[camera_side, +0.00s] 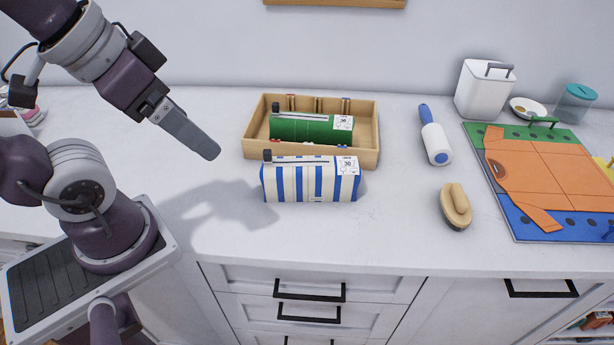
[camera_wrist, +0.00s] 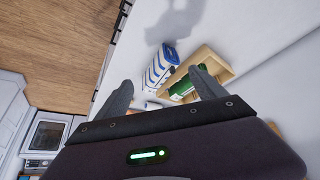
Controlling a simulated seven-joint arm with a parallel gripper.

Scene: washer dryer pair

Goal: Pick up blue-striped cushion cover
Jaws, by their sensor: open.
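The blue-striped cushion cover (camera_side: 310,181) is a white and blue boxy bundle with a tag at its right end. It lies on the white counter just in front of the wooden tray (camera_side: 373,135). In the wrist view the striped cover (camera_wrist: 160,68) shows between my fingers, farther off. My gripper (camera_side: 214,152) is up and to the left of the cover, apart from it. In the wrist view my gripper (camera_wrist: 160,95) has its two fingers spread with nothing held between them.
A green bundle (camera_side: 300,128) lies in the tray behind the striped cover. A lint roller (camera_side: 436,145), a brush (camera_side: 455,207) and a folding board (camera_side: 540,165) lie to the right. A white bin (camera_side: 483,92) stands at the back. The counter left of the cover is clear.

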